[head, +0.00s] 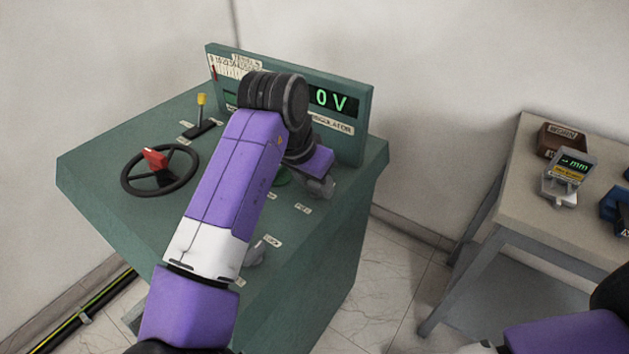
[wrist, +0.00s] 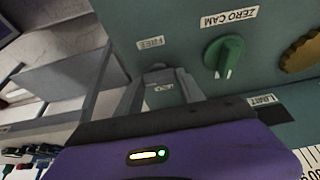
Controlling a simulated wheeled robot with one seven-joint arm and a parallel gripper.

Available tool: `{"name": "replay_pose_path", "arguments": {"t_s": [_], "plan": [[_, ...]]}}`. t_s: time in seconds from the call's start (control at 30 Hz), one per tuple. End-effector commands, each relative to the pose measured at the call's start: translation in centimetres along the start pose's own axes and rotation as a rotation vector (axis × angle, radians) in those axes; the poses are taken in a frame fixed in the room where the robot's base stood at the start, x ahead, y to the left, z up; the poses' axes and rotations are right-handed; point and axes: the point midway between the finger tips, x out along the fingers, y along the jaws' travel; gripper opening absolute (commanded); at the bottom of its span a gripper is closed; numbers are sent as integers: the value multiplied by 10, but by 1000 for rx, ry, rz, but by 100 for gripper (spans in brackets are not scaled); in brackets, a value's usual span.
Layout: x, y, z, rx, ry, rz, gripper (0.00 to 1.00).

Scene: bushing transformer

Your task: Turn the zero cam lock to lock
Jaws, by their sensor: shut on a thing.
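My gripper (head: 322,188) is over the right part of the green console top, by the upright display panel. In the wrist view, the gripper (wrist: 160,85) has its two grey fingers closed around a small grey part, which looks like the zero cam lock (wrist: 158,72). A "FREE" label (wrist: 150,43) is just beyond the fingertips. The green knob (wrist: 225,57) under the "ZERO CAM" label (wrist: 228,17) stands apart, to the right of the fingers. In the head view, my wrist hides the held part and most of the green knob (head: 283,176).
The console (head: 110,180) carries a black handwheel (head: 128,183) with a red part and a yellow-topped lever (head: 201,100). The display (head: 335,101) reads 0 V. A brass knob (wrist: 302,52) is right of the green one. A bench (head: 510,190) with instruments stands at right.

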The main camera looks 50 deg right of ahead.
Motion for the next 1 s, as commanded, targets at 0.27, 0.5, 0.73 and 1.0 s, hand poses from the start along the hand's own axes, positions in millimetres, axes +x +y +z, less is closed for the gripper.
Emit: {"name": "replay_pose_path", "arguments": {"t_s": [0.27, 0.5, 0.73, 1.0], "plan": [[-1, 0, -1, -23, 1, -10, 5], [-2, 2, -2, -135, 4, -54, 5], [-2, 4, -3, -320, 4, -129, 5], [-2, 5, -4, -558, 3, -226, 5]]}}
